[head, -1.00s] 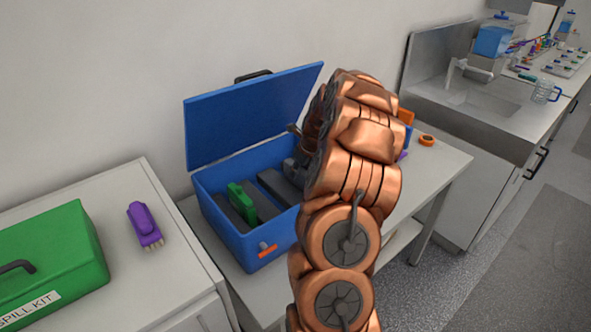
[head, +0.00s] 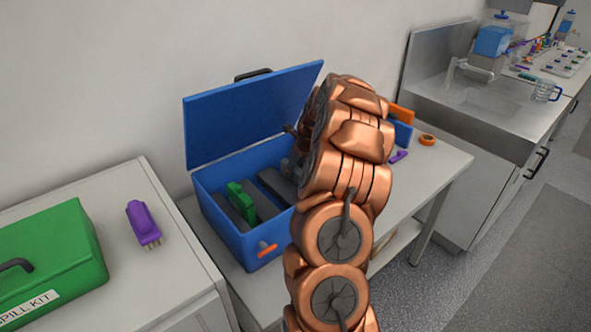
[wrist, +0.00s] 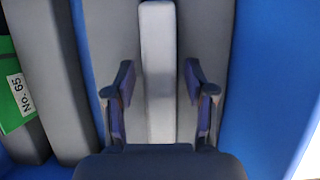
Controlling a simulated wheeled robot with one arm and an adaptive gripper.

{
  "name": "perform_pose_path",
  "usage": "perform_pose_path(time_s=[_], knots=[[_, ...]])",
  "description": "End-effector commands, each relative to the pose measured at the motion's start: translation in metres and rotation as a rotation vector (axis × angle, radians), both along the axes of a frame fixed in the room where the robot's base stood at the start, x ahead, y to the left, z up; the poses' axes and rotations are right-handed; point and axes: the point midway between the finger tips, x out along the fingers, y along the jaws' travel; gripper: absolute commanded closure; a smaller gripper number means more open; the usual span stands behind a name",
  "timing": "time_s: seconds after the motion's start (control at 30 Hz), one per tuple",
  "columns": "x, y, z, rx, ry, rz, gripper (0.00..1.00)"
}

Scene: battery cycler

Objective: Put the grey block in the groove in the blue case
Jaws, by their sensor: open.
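The open blue case (head: 245,241) stands on the white bench with its lid up. Dark grey padding with slots shows inside it, and a green block (head: 241,203) stands there. In the wrist view a long, light grey block (wrist: 158,70) lies between darker grey padding strips, inside the blue walls. My gripper (wrist: 158,98) is open, with one finger on each side of the grey block and a visible gap to each. The lower end of the block runs under my gripper's palm. In the head view my arm hides my gripper and the grey block.
A green spill kit (head: 60,245) and a purple brush-like item (head: 143,224) lie on the left cabinet. Right of my arm are an orange tape roll (head: 427,140), a small purple item (head: 398,156) and a blue-and-orange object (head: 403,127). A sink stands further right.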

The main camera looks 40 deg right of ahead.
Motion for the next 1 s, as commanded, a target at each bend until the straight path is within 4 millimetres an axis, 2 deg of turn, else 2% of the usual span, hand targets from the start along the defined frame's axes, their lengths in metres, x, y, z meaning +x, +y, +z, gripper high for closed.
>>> perform_pose_path(time_s=[0.27,0.47,1.0], knots=[[0.0,0.0,0.002,0.0,-0.001,0.0,0.45],[-0.006,0.0,0.015,0.001,0.0,-0.001,0.45],[-0.039,0.003,0.098,-0.002,-0.003,-0.002,0.45]])
